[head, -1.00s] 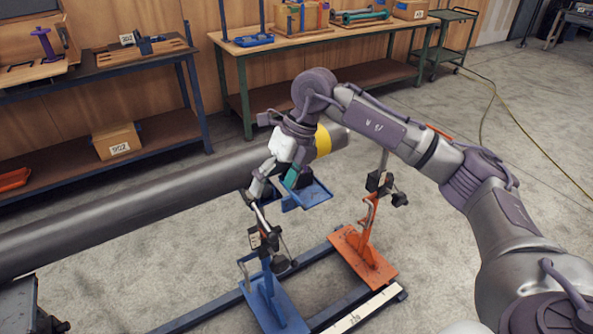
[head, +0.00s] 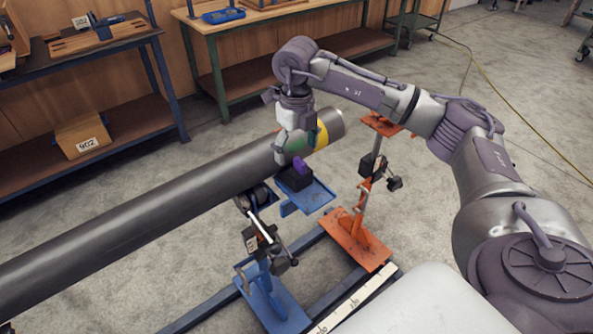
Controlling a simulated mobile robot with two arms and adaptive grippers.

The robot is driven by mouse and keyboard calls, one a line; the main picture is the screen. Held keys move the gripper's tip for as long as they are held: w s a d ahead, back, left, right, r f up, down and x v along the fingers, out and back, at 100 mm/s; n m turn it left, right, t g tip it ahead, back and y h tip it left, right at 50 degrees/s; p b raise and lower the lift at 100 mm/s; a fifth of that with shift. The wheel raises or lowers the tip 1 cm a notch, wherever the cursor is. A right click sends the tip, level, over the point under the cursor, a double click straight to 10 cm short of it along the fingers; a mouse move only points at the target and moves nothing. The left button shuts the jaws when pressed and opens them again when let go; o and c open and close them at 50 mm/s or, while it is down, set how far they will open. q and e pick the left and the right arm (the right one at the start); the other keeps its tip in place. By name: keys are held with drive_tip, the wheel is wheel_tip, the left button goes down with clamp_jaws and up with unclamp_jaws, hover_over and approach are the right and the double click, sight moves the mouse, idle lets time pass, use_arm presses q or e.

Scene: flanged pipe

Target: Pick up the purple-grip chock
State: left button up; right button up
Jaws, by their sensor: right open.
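The chock is a dark block (head: 293,181) with a purple grip (head: 300,165) on top. It sits on a small blue tray (head: 318,196) beside the pipe's flanged end. My right gripper (head: 288,157) points down just above and slightly left of the purple grip, very close to it. Its fingers are open, and I cannot tell whether they touch the grip. Part of the grip may be hidden behind the fingers. My left gripper is not in view.
A long grey pipe (head: 140,215) with a yellow band (head: 321,135) runs behind the chock. A blue stand (head: 265,295) and an orange stand (head: 357,240) are in front and to the right. Workbenches line the back wall.

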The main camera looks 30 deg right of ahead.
sight(297, 169)
drive_tip(key=shift+f, duration=0.65)
drive_tip(key=shift+w+f, duration=0.15)
drive_tip(key=shift+f, duration=0.15)
wheel_tip(297, 169, down, 2)
drive_tip(key=shift+d+f+p, duration=0.1)
drive_tip(key=shift+f+p, duration=0.15)
drive_tip(key=shift+p, duration=0.6)
wheel_tip(297, 169, down, 2)
drive_tip(key=shift+f, duration=0.2)
drive_tip(key=shift+w+f, duration=0.1)
drive_tip(key=shift+f, duration=0.15)
drive_tip(key=shift+c, duration=0.5)
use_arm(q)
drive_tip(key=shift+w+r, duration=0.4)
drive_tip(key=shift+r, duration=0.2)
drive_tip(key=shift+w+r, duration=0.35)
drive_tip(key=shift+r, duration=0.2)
use_arm(e)
drive_tip(key=c, duration=1.3)
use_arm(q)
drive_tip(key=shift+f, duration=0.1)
use_arm(e)
drive_tip(key=shift+r, duration=0.15)
